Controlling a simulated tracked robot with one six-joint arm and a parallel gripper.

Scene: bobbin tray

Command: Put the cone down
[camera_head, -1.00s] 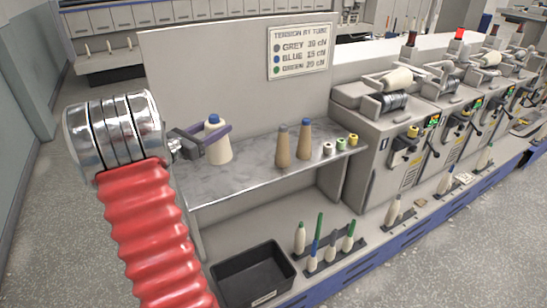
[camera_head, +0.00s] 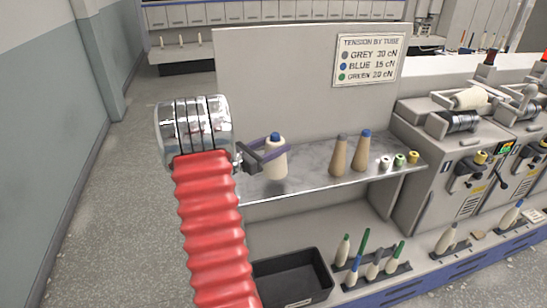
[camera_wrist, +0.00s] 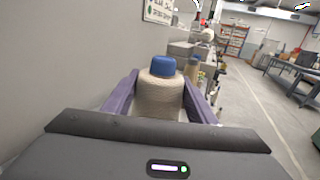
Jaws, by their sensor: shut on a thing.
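My gripper (camera_head: 268,152) has purple fingers shut around a cream cone (camera_head: 274,165) with a blue top. The cone is upright at the left part of the grey shelf (camera_head: 310,178); whether its base touches the shelf is hard to tell. In the wrist view the cone (camera_wrist: 160,94) stands between my two fingers (camera_wrist: 160,100), its lower part hidden by the gripper body.
A brown grey-tipped cone (camera_head: 339,157) and a brown blue-tipped cone (camera_head: 362,152) stand to the right, beside small spools (camera_head: 399,160). A tension sign (camera_head: 369,59) hangs behind. A black bin (camera_head: 290,278) and a peg rack (camera_head: 376,272) sit below.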

